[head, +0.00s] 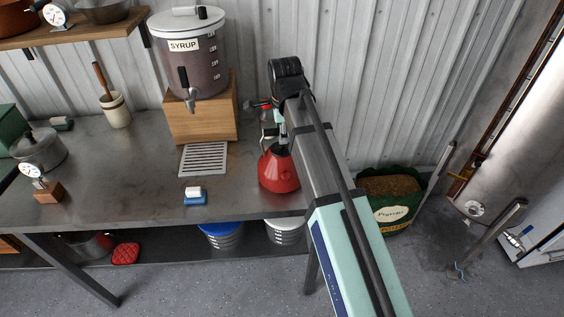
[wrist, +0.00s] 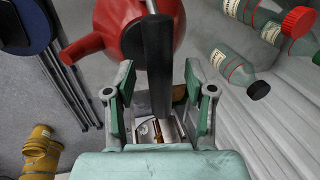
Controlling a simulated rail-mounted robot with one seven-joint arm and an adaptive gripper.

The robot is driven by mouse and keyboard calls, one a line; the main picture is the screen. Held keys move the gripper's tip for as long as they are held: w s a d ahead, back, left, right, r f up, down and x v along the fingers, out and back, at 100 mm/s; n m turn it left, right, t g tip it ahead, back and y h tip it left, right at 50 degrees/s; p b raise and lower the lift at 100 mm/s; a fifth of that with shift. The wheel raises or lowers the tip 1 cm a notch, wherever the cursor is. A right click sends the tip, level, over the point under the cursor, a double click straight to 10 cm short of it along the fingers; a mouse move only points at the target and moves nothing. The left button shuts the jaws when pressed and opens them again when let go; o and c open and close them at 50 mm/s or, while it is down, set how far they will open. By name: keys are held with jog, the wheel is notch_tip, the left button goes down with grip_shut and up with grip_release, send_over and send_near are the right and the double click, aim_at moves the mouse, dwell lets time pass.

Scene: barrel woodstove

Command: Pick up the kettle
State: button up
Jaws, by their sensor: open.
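The red kettle (head: 279,172) stands on the grey metal table near its right end. In the wrist view the kettle (wrist: 112,22) is at the top, with its spout pointing left and its black handle (wrist: 157,62) upright toward the camera. My gripper (wrist: 158,75) is open, with one finger pad on each side of the handle. I see gaps between the handle and both pads. In the head view my arm hides most of the gripper and part of the kettle's right side.
A syrup dispenser (head: 188,60) stands on a wooden block (head: 202,120) left of the kettle. Bottles with labels (wrist: 233,68) are near the kettle in the wrist view. A blue-and-white block (head: 194,197) lies on the table (head: 120,190). The front middle is mostly clear.

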jog(key=shift+w+f, duration=0.1)
jog(key=shift+f, duration=0.25)
jog(key=shift+f, duration=0.25)
dwell(0.5)
grip_shut()
